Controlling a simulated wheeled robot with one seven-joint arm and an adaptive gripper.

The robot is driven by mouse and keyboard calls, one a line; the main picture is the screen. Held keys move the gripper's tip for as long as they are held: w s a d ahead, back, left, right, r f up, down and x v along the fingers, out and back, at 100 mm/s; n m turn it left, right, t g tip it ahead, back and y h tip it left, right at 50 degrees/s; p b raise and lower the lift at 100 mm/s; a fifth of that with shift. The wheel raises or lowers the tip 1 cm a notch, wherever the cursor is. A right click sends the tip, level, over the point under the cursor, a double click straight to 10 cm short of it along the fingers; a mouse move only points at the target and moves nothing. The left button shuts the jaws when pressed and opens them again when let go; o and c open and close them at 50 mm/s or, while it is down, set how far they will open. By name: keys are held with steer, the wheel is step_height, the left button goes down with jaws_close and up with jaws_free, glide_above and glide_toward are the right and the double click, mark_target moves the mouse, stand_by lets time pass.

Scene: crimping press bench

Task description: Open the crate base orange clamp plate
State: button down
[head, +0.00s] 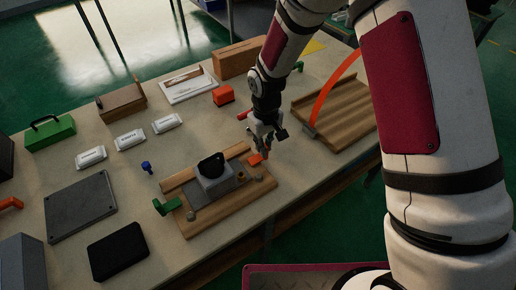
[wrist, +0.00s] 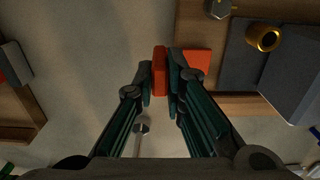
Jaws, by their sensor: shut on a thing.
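The orange clamp plate (head: 255,160) is at the right end of the wooden crate base (head: 225,212), beside a grey block with a black top (head: 212,176). In the wrist view an upright orange part of the plate (wrist: 159,72) is between my fingertips, and a flat orange part (wrist: 199,62) shows beyond the right finger, over the base. My gripper (head: 265,147) is shut on the orange clamp plate; it also shows in the wrist view (wrist: 160,80). The fingers hide part of the plate. A green clamp (head: 167,206) is at the base's left end.
A slatted wooden board with an orange arch (head: 334,85) stands to the right of my gripper. A red block (head: 223,95) lies behind. A brass ring (wrist: 263,37) and a bolt (wrist: 217,9) sit on the base. A blue knob (head: 147,167) stands left.

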steer(key=c, duration=1.6)
jaws_free()
steer(key=shift+c, duration=0.2)
step_height(320, 180, up, 12)
steer(key=shift+r, duration=0.1)
steer(key=s+d+r+m+t, duration=0.2)
steer(key=s+d+r, duration=0.5)
steer(key=r, duration=0.3)
steer(key=s+d+r+m+t, duration=0.1)
steer(key=s+d+r+m, duration=0.2)
steer(key=s+d+r, duration=0.5)
steer(key=s+d+r+m+t, duration=0.1)
steer(key=s+d+r, duration=0.1)
steer(key=s, duration=0.7)
steer(key=shift+d+r+m+t, duration=0.3)
steer(key=shift+d+m, duration=0.05)
steer(key=shift+m, duration=0.05)
